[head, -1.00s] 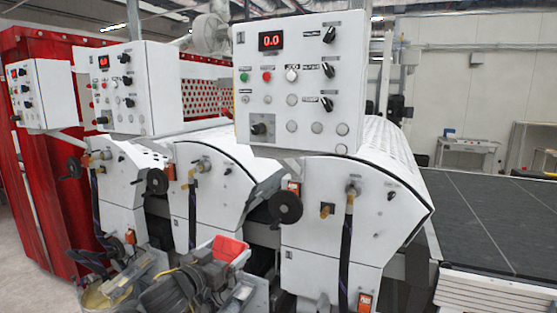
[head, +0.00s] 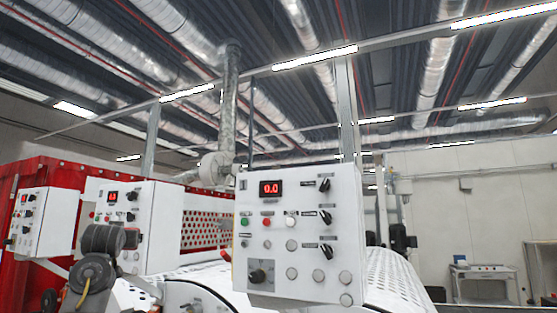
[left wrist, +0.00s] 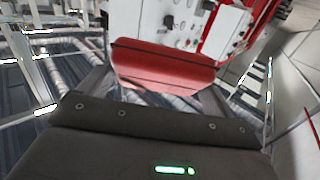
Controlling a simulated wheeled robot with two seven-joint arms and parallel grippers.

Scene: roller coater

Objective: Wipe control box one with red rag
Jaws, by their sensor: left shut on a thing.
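Three white control boxes with red displays and knobs stand in a row in the head view: a large near one (head: 297,235), a middle one (head: 146,209) and a far one at the left (head: 43,222). I cannot read which is numbered one. My left gripper (left wrist: 162,80) is shut on the red rag (left wrist: 160,66), which spans between its fingers in the left wrist view. White panels with knobs (left wrist: 160,20) show beyond the rag, apparently apart from it. In the head view my left arm covers part of the middle box. My right gripper is out of view.
White perforated roller covers (head: 395,280) lie below the boxes. A red panel (head: 90,172) stands behind at the left. Metal posts and a duct (head: 231,90) rise behind the machines. A small white table (head: 482,283) stands at the far right.

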